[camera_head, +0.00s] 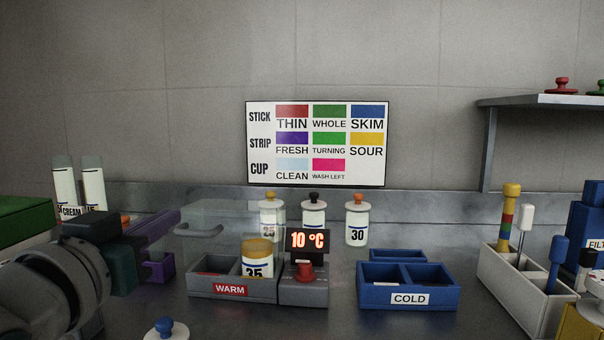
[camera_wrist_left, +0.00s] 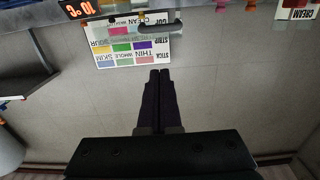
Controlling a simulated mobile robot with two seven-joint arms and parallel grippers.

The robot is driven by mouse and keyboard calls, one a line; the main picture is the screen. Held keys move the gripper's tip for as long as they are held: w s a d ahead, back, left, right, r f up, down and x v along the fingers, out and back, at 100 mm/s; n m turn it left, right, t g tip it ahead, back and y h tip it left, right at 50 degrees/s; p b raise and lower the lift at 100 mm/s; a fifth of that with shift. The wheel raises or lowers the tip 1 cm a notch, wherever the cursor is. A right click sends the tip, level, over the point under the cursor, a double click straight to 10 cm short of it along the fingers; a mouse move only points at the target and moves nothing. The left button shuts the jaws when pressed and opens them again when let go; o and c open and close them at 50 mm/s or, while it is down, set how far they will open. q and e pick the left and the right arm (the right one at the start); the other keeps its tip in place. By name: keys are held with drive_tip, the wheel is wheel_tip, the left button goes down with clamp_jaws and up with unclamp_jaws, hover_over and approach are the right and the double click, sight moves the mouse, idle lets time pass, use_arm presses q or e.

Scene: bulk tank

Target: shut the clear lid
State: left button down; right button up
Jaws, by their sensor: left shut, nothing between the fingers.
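The clear lid (camera_head: 232,215) stands raised at the back of the grey WARM box (camera_head: 205,287); its see-through panel is faint. Its grey handle (camera_head: 198,231) is on the left part of the panel, and a handle bar also shows in the left wrist view (camera_wrist_left: 161,28). My left gripper (camera_head: 174,215) comes in from the left, its dark purple fingers near the handle. In the left wrist view its fingers (camera_wrist_left: 160,72) are shut and empty, with a visible gap in the picture between tips and handle. My right gripper is not in view.
A jar marked 35 (camera_head: 258,262) stands in the WARM box, beside a 10 °C display (camera_head: 309,241). Several jars stand behind. A blue COLD box (camera_head: 405,297) and a white rack (camera_head: 515,290) are to the right. A purple piece (camera_head: 160,268) is below my gripper.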

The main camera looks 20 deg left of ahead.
sight(191, 236)
use_arm(q)
drive_tip(key=w+f, duration=0.1)
drive_tip(key=w, duration=0.1)
drive_tip(key=w+a+b, duration=0.1)
drive_tip(key=w, duration=0.2)
drive_tip(key=w+a+f, duration=0.1)
drive_tip(key=w, duration=0.1)
drive_tip(key=shift+w+f+b, duration=0.25)
drive_tip(key=shift+f+b, duration=0.1)
drive_tip(key=shift+b, duration=0.05)
drive_tip(key=shift+s+f, duration=0.3)
drive_tip(key=shift+f, duration=0.05)
drive_tip(key=shift+s+d+f+b, duration=0.1)
drive_tip(key=shift+s+f+b, duration=0.15)
drive_tip(key=shift+f, duration=0.2)
drive_tip(key=shift+s+f+b, duration=0.1)
drive_tip(key=shift+s+f, duration=0.25)
drive_tip(key=shift+f, duration=0.1)
